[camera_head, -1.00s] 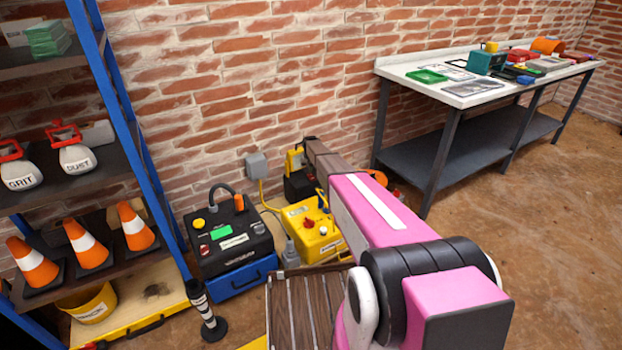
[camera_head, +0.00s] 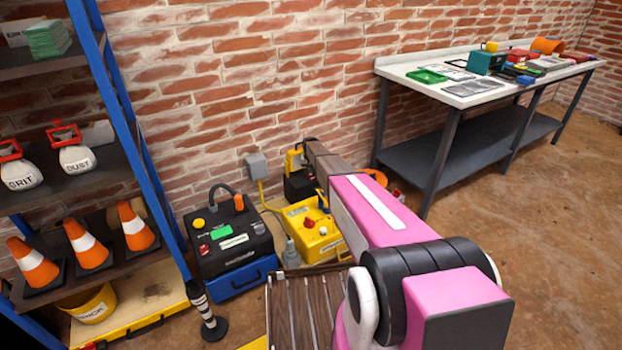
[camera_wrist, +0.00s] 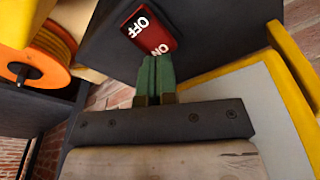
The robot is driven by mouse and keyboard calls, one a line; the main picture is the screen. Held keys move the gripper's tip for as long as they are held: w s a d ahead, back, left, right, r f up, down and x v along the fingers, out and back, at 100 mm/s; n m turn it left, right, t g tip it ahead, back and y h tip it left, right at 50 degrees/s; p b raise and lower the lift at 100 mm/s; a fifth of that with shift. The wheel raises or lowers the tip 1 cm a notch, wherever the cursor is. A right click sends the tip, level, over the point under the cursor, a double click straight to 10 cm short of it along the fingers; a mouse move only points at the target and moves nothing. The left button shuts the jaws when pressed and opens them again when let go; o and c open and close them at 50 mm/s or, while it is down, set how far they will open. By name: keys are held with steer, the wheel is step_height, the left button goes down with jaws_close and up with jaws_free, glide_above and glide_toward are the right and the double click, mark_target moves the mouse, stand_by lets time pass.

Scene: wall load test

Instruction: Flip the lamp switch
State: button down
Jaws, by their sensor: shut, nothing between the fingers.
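A red rocker switch (camera_wrist: 143,33) marked OFF and ON sits on a dark box face (camera_wrist: 205,28) in the wrist view. My gripper (camera_wrist: 156,60) has green fingers pressed together, with nothing between them. The fingertips are at the switch's ON end and overlap its lower edge; I cannot tell if they touch it. In the head view a black box (camera_head: 299,187) with a yellow part (camera_head: 293,160) stands by the wall, partly behind my arm. I cannot confirm it carries this switch. My gripper is hidden there.
An orange reel (camera_wrist: 35,55) is at the left in the wrist view, and a yellow-edged panel (camera_wrist: 290,60) at the right. A yellow box (camera_head: 312,232) and a black power unit (camera_head: 232,240) stand beside my arm. A workbench (camera_head: 470,95) is at right.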

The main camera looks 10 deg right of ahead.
steer(key=shift+f, duration=0.9)
stand_by(0.5)
steer(key=shift+r, duration=0.1)
steer(key=shift+r, duration=3.45)
steer(key=shift+s, duration=0.1)
steer(key=s+r, duration=0.5)
steer(key=s, duration=1.2)
steer(key=s+r+n+g, duration=0.1)
steer(key=s+r, duration=0.4)
steer(key=s, duration=1.3)
steer(key=s+r, duration=0.6)
steer(key=s, duration=1.2)
steer(key=shift+s+d+n+g, duration=0.15)
steer(key=shift+n+g, duration=0.15)
steer(key=shift+g, duration=0.1)
